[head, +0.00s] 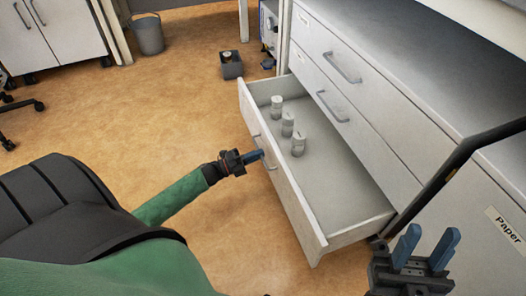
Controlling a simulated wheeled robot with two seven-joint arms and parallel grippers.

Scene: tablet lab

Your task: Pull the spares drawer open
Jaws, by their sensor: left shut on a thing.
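The spares drawer (285,193) is the lowest drawer of the white cabinet and stands well open. Several small pale cylinders (287,124) stand inside it towards its far left end. My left gripper (262,155) is at the drawer's front, shut on the drawer handle (268,161); the fingers hide part of the handle. My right gripper (425,247) is at the lower right, fingers pointing up and apart with nothing between them. It is apart from the drawer.
Two closed drawers (345,105) with grey handles sit above the open one under a grey worktop (430,65). The floor left of the drawer is clear.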

